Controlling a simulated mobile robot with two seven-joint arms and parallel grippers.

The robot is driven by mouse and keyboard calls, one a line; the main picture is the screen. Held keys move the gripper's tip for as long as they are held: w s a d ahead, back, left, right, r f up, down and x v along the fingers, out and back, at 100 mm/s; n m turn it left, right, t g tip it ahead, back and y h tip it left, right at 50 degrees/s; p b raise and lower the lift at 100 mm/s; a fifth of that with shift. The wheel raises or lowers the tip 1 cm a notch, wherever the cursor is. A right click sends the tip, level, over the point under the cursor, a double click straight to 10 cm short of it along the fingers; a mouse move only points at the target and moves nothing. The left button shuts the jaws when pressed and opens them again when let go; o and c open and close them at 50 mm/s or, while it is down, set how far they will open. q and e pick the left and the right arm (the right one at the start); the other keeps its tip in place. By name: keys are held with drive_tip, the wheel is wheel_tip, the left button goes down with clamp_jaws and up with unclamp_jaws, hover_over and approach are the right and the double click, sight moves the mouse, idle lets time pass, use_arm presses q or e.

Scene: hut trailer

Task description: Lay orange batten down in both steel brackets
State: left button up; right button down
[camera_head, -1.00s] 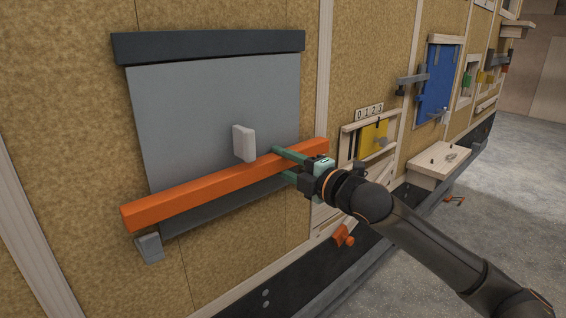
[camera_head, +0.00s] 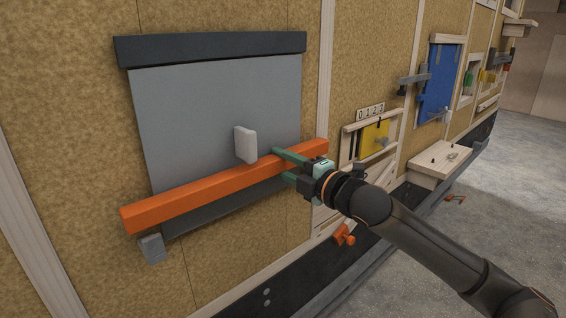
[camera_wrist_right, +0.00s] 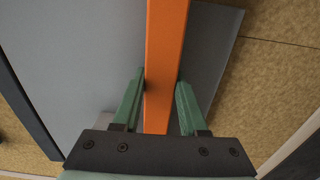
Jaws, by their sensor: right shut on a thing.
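The orange batten (camera_head: 205,191) lies across the front of a grey panel in the head view, its left end lower in the picture. My right gripper (camera_head: 277,164) is shut on it near its right end. In the right wrist view the batten (camera_wrist_right: 163,60) runs between the two green fingers. One grey steel bracket (camera_head: 152,248) shows just below the batten's left end; I cannot tell whether they touch. The other bracket is not clearly visible, around where my gripper and arm cover the wall. My left gripper is not in view.
The grey panel (camera_head: 210,110) hangs below a dark bar (camera_head: 210,47) and has a pale handle block (camera_head: 245,144) sticking out just above the batten. To the right are a yellow panel (camera_head: 374,137), a wooden shelf (camera_head: 437,166) and a blue panel (camera_head: 437,85). Open floor lies right.

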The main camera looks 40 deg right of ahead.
drive_tip(key=shift+f+b, duration=1.35)
drive_tip(key=shift+f, duration=0.65)
idle(0.8)
unclamp_jaws()
idle(0.6)
drive_tip(key=shift+s+f, duration=0.1)
drive_tip(key=shift+s, duration=0.05)
drive_tip(key=shift+s, duration=0.65)
drive_tip(key=shift+s+f, duration=0.15)
drive_tip(key=shift+s, duration=0.55)
drive_tip(key=shift+s, duration=0.1)
